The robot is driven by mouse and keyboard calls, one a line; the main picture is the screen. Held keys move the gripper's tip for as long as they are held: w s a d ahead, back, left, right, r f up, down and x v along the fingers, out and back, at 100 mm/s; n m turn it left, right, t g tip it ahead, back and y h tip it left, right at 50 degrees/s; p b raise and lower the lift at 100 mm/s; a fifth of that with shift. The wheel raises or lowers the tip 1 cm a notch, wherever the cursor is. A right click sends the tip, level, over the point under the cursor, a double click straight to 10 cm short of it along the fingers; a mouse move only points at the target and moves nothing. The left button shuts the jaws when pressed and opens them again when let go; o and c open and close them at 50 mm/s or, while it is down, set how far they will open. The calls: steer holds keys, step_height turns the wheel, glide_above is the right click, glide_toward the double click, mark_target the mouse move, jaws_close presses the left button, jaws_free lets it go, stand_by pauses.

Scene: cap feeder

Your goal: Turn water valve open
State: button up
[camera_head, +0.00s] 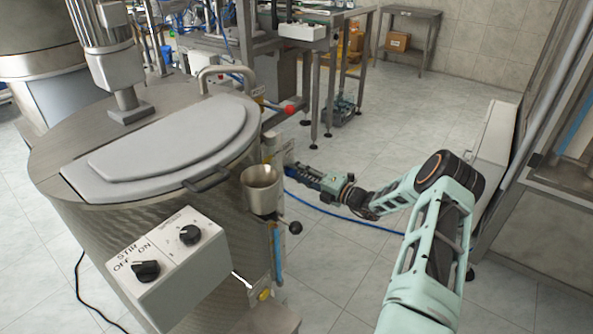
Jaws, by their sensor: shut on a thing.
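My gripper (293,169), on the pale green arm coming from the lower right, reaches left to the right side of the steel tank (150,245). Its jaws are shut on the water valve's handle at the small fitting (272,146) on the tank's side. The jaws hide most of the handle, and I cannot tell how far it is turned. A red ball knob (288,110) stands above and a little left of the gripper, apart from it. A black ball knob (295,227) sticks out below it.
The steel cup (262,189) juts from the tank just left of and below my gripper. A control box (170,265) with two black dials is at the tank's front. A blue hose (340,222) runs over the floor under my arm. Open tiled floor lies behind the arm.

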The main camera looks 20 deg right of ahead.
steer(key=shift+m, duration=0.4)
steer(key=o, duration=1.2)
steer(key=shift+c, duration=0.2)
steer(key=v, duration=1.2)
